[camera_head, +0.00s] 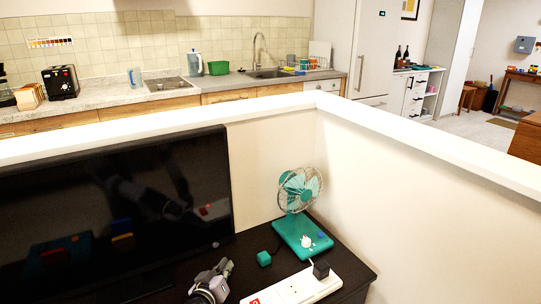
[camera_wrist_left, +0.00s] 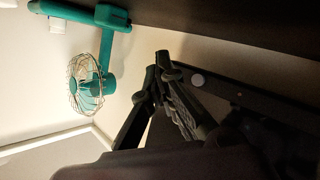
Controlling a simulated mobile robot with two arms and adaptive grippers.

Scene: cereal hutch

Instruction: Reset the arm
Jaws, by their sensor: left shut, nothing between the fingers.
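My left gripper (camera_head: 222,268) shows at the bottom of the head view, low in front of the black television screen and left of the power strip. In the left wrist view its dark fingers (camera_wrist_left: 162,62) come together at the tips with nothing between them. My right gripper is in neither view.
A teal desk fan (camera_head: 300,190) stands on the dark cabinet (camera_head: 352,287), beside a small teal cube (camera_head: 264,258) and a white power strip (camera_head: 295,288). A television (camera_head: 120,205) fills the left. A low white-topped wall (camera_head: 420,150) encloses the corner.

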